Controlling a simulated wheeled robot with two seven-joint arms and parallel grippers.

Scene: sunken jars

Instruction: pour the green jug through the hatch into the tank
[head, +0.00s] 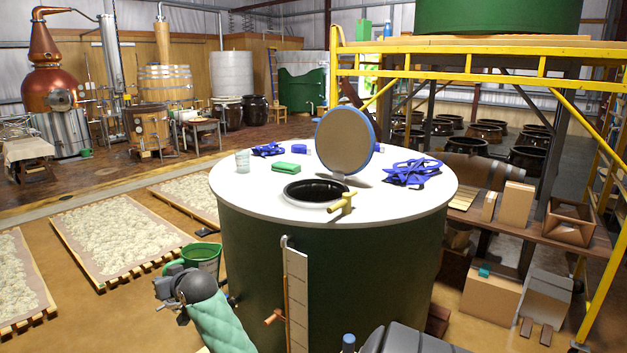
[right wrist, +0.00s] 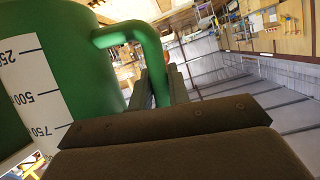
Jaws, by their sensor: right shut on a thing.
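The green jug (head: 206,262) is in the head view at the tank's left side, below the level of its white top. It looks upright; its contents cannot be made out. My right gripper (head: 174,267) is shut on the jug's handle, to the left of its body. In the right wrist view the jug (right wrist: 85,50) shows a white scale, and its handle runs down between the fingers (right wrist: 160,88). The tank (head: 340,260) is dark green with a white top. Its hatch (head: 316,190) is an open dark round hole; the blue-rimmed round lid (head: 345,142) stands upright behind it. My left gripper is not in view.
A yellow-handled fitting (head: 342,203) sits at the hatch's front right edge. A glass (head: 242,161), a green cloth (head: 286,168) and blue straps (head: 413,172) lie around it on the top. A white gauge board (head: 297,300) runs up the tank's front. Yellow scaffolding (head: 460,77) stands right.

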